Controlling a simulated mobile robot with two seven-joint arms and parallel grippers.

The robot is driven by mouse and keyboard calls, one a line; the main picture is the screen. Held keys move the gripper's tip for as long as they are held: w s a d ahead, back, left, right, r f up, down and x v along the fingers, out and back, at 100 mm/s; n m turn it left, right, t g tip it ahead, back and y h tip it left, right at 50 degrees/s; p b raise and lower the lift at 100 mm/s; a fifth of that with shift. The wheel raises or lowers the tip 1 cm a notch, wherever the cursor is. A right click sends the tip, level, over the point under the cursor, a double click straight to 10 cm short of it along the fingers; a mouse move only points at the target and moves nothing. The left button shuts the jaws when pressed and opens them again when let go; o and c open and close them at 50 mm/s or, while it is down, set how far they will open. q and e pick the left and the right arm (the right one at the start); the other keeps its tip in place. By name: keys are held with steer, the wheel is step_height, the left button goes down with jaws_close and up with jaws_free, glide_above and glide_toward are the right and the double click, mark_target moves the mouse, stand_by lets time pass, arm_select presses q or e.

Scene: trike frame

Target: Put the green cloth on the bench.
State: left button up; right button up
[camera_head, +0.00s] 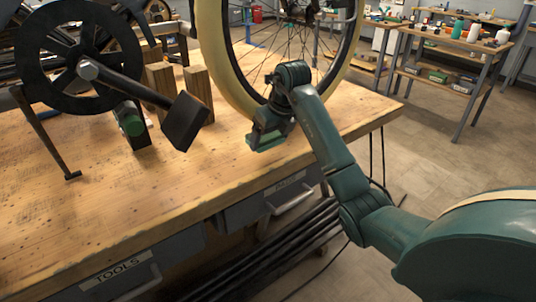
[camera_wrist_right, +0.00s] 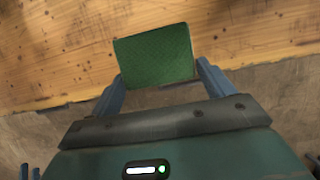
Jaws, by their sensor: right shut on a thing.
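My right gripper (camera_head: 268,131) is over the front part of the wooden bench (camera_head: 230,165), to the right of the pedal. It is shut on the green cloth (camera_wrist_right: 155,55), which shows as a flat, nearly square green piece between the two fingers in the right wrist view. In the head view only a small green part of the cloth (camera_head: 256,143) shows under the gripper. The bench top also lies behind the cloth in the wrist view (camera_wrist_right: 60,45). I cannot tell for sure whether the cloth touches the bench. My left gripper is not in view.
A black crank with a pedal (camera_head: 185,121) and a chainring (camera_head: 80,60) stand at the left. Wooden blocks (camera_head: 198,92) and a spoked wheel (camera_head: 235,85) are behind my gripper. The front middle of the bench is clear. Drawers (camera_head: 130,275) are below its edge.

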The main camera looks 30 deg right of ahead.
mark_target(268, 160)
step_height(268, 160, down, 5)
steer(key=shift+f+b, duration=0.15)
steer(key=shift+b, duration=0.2)
steer(key=o, duration=0.8)
